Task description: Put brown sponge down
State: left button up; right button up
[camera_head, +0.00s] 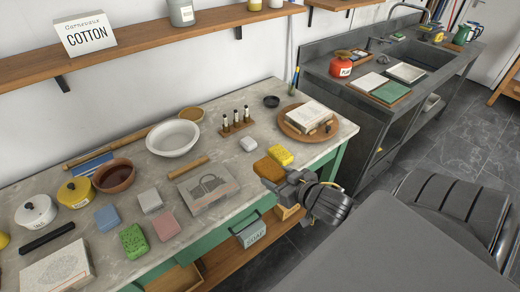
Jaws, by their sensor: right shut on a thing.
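The brown sponge (268,168) is in the jaws of my right gripper (276,180), at the right part of the grey worktable's (240,199) front edge. The gripper comes in from the right and is shut on the sponge. I cannot tell whether the sponge touches the tabletop. A yellow sponge (280,154) lies on the table just behind the brown one. My left gripper is not in view.
A round wooden board (327,134) with a stone block (308,116) lies to the right. Other sponges, pots and bowls crowd the table's left.

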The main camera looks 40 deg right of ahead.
aim_at(271, 169)
jog(key=w+f+b, duration=0.1)
jog(key=w+b, duration=0.1)
jog(key=w+d+f+b, duration=0.1)
jog(key=w+b, duration=0.1)
jog(key=b, duration=0.1)
jog(key=w+d+f+b, duration=0.1)
jog(key=w+b, duration=0.1)
jog(key=shift+d+f, duration=0.25)
jog(key=w+f+b, duration=0.1)
jog(key=w+d+f+b, duration=0.1)
jog(key=w+f, duration=0.1)
jog(key=w+f+b, duration=0.1)
jog(key=w+b, duration=0.1)
jog(key=shift+d+f, duration=0.4)
jog(key=shift+w+d+f, duration=0.2)
jog(key=shift+w+f, duration=0.05)
jog(key=shift+w, duration=0.05)
